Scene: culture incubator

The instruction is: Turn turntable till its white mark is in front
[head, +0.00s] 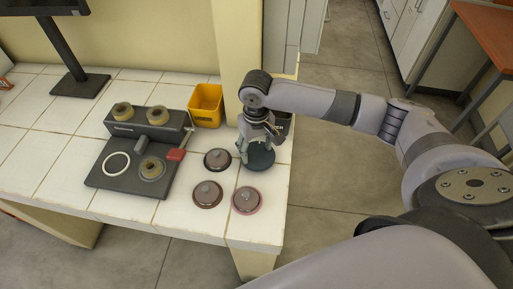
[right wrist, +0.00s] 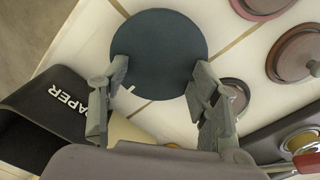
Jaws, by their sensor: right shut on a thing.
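The turntable is a dark blue-green disc (head: 262,161) near the right edge of the white tiled table in the head view. It fills the upper middle of the right wrist view (right wrist: 160,45). A short white mark (right wrist: 130,89) shows at its rim beside the left finger in the wrist view; in the head view I cannot see the mark. My right gripper (head: 257,148) comes down over the turntable's back side, its two fingers (right wrist: 160,74) shut against opposite sides of the rim. My left gripper is not in view.
Several round brown lidded dishes (head: 208,194) lie left and front of the turntable. A dark device (head: 118,184) with a red-handled part stands further left. A yellow bin (head: 206,105) and a black bin labelled PAPER (right wrist: 45,110) stand behind. The table's right edge is close.

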